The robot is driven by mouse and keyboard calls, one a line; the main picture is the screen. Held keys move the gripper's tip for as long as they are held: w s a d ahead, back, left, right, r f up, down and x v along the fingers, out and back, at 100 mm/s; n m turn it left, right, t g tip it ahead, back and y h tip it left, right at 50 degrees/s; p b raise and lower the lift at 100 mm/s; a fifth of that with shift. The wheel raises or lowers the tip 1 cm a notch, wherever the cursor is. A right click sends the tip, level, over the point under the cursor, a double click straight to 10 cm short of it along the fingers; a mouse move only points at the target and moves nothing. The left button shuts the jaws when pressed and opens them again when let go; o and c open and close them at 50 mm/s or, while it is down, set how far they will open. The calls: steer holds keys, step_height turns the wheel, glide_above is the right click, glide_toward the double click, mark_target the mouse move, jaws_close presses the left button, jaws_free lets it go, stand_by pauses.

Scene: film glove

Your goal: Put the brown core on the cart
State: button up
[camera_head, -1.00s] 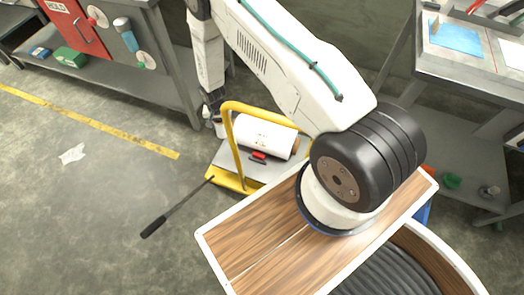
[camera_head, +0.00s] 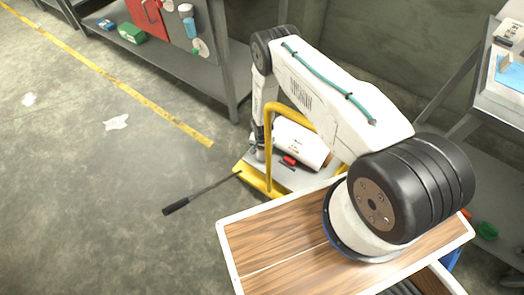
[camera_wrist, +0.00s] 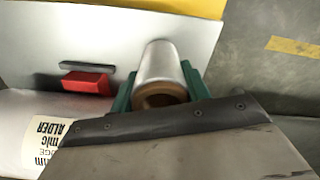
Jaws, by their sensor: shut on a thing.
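My gripper (camera_wrist: 158,88) has green fingers shut on a short hollow cylinder, the core (camera_wrist: 158,62). It looks silvery outside and brown at its near rim. The cart (camera_wrist: 110,38) is a grey deck with a yellow edge; in the head view the cart (camera_head: 254,180) has a yellow hoop handle. In the wrist view the core overlaps the deck near its right edge; I cannot tell its height above it. In the head view my gripper (camera_head: 259,145) is small at the handle's left side, and the core is barely visible there.
On the cart lie a large white labelled roll (camera_head: 300,140) and a red object (camera_head: 289,160) with a dark bar. A wood-topped unit (camera_head: 290,245) stands in front. A black rod (camera_head: 200,192) sticks out left. Shelving (camera_head: 205,65) stands behind. The floor at left is mostly clear.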

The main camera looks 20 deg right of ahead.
steer(key=shift+f, duration=0.2)
steer(key=shift+f, duration=0.2)
steer(key=shift+f, duration=0.1)
steer(key=o, duration=1)
